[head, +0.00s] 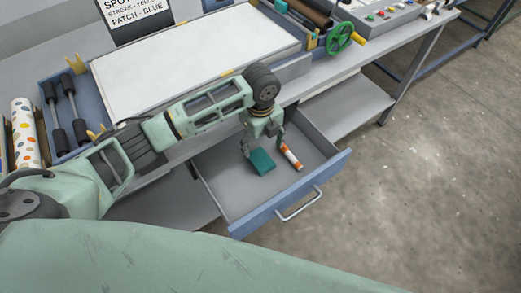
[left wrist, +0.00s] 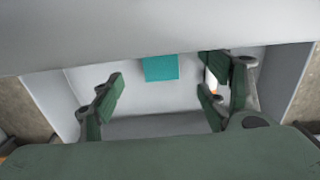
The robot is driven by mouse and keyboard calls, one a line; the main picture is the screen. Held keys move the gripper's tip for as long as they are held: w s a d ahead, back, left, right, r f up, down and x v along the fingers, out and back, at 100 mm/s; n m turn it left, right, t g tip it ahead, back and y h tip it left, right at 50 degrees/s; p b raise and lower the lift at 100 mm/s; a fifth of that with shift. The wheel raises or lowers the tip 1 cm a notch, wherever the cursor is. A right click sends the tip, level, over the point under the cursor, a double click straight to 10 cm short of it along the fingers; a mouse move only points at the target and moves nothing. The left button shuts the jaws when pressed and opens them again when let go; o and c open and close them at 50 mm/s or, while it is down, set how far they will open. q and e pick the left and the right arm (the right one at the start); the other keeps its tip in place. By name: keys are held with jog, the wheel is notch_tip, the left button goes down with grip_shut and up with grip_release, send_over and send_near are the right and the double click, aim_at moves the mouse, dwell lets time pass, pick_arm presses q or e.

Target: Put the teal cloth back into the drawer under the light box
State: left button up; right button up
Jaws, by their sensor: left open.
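The teal cloth (head: 262,162) is a small folded block lying on the floor of the open drawer (head: 240,200). The drawer is pulled out under the light box (head: 190,55) and has a blue front with a metal handle. My left gripper (head: 264,148) is over the drawer, pointing down, open and empty just above the cloth. In the left wrist view the cloth (left wrist: 161,68) lies beyond the space between the spread fingers (left wrist: 160,95), apart from them. My right gripper is not in view.
An orange-and-white tube (head: 291,157) lies in the drawer right beside the cloth, close to my left gripper. A green handwheel (head: 342,38) is at the back right. The floor at right is clear.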

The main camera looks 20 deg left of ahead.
pick_arm(q)
notch_tip(320, 180, up, 8)
jog(key=shift+f, duration=0.25)
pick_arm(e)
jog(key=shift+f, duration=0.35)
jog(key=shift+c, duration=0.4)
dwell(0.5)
